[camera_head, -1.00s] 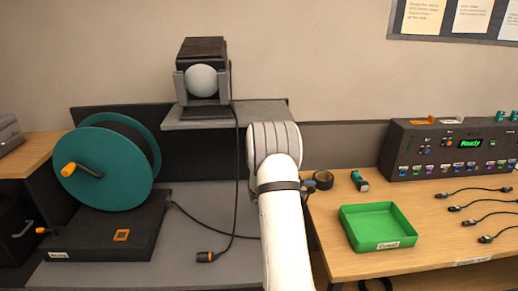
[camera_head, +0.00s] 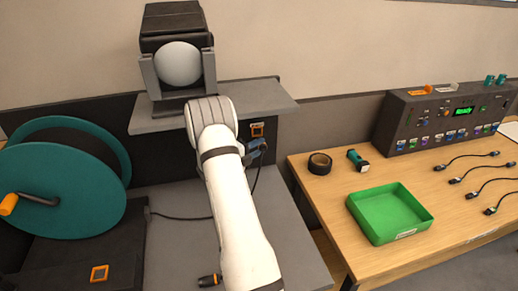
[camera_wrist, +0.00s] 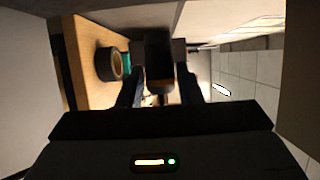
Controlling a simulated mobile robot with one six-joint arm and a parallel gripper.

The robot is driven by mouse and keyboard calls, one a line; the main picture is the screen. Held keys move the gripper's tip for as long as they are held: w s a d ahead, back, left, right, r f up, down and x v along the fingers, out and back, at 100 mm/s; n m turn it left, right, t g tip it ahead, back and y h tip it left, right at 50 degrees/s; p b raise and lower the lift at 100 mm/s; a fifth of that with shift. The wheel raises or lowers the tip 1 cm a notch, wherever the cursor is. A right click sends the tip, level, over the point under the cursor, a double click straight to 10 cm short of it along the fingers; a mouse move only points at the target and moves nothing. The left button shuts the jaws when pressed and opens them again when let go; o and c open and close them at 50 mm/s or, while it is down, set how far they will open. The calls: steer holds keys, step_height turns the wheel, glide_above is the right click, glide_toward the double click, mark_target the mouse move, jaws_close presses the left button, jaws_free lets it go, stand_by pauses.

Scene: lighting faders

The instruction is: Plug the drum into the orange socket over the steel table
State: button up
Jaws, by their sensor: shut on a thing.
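The teal cable drum (camera_head: 62,180) stands on a dark base at the left of the steel table (camera_head: 180,250). Its black cable runs right, passes behind my arm and rises towards my gripper. The orange socket (camera_head: 257,130) is on the dark panel above the table, below the shelf's right end. My gripper (camera_head: 260,147) is just below the socket in the picture, largely hidden by my arm. In the wrist view it is shut on a dark plug (camera_wrist: 158,62) with an orange band. Whether the plug touches the socket cannot be told.
A lamp (camera_head: 178,62) sits on the grey shelf (camera_head: 245,98). Another plug (camera_head: 208,281) lies on the steel table's front. The drum base has an orange socket (camera_head: 99,273). Right, a wooden table holds a green tray (camera_head: 390,212), tape (camera_head: 320,163) and a control desk (camera_head: 445,120).

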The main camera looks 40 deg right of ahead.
steer(key=shift+w+d+b, duration=0.45)
steer(key=shift+w+d, duration=0.8)
steer(key=shift+w, duration=0.25)
steer(key=shift+w+d, duration=0.1)
steer(key=shift+w, duration=0.05)
steer(key=shift+w+d, duration=0.25)
steer(key=shift+w, duration=0.2)
steer(key=shift+w+d, duration=0.2)
steer(key=shift+w, duration=0.25)
stand_by(1.3)
steer(key=shift+w+r, duration=0.1)
steer(key=shift+r, duration=0.05)
stand_by(0.6)
steer(key=o, duration=0.8)
steer(key=shift+w+d, duration=0.1)
steer(key=shift+o, duration=1.4)
steer(key=a+b, duration=0.1)
steer(key=a, duration=0.7)
steer(key=shift+w, duration=0.3)
steer(key=shift+d, duration=0.1)
